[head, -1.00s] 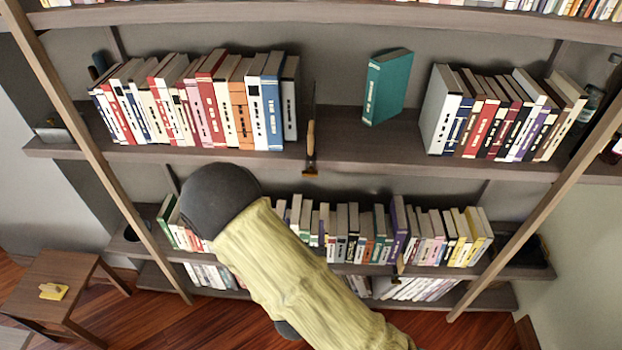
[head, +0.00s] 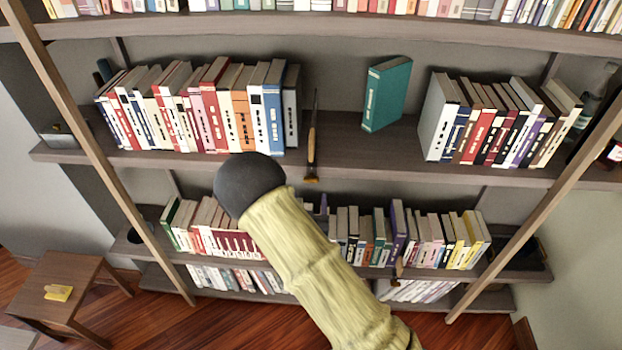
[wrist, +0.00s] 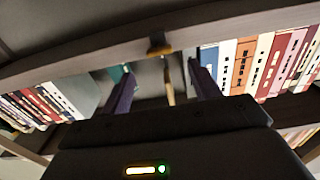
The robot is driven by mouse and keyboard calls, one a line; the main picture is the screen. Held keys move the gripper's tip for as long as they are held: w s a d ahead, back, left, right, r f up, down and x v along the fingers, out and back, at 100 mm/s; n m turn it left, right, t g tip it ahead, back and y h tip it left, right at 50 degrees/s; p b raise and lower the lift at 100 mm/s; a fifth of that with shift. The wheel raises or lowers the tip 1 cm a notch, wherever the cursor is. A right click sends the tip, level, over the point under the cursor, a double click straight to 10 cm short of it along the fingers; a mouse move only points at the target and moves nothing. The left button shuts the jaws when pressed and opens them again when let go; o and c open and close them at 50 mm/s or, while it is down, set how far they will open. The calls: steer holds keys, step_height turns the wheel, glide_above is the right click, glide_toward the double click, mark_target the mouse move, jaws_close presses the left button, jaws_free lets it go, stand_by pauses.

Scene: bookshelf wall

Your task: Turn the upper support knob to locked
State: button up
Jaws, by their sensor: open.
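The upper support knob (head: 311,180) is a small orange-brown piece on the front edge of the middle shelf, below a thin upright piece with a wooden handle (head: 312,145). In the wrist view the knob (wrist: 158,50) shows at the shelf edge, above and between my fingertips, with the handle (wrist: 169,88) behind. I cannot tell whether the knob is locked. My gripper (wrist: 160,72) is open and empty, its two dark fingers spread to either side, apparently apart from the knob. In the head view my own arm hides the gripper.
A teal book (head: 386,94) stands alone on the middle shelf (head: 350,165), between two book rows. Another small brown fitting (head: 399,268) sits on the lower shelf edge. Slanted wooden posts (head: 550,190) flank the shelves. A low stool (head: 75,285) stands at lower left.

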mark_target(311, 181)
steer(key=w+p, duration=0.2)
steer(key=w, duration=0.5)
steer(key=shift+w+d, duration=0.1)
steer(key=shift+d, duration=0.05)
steer(key=c, duration=1)
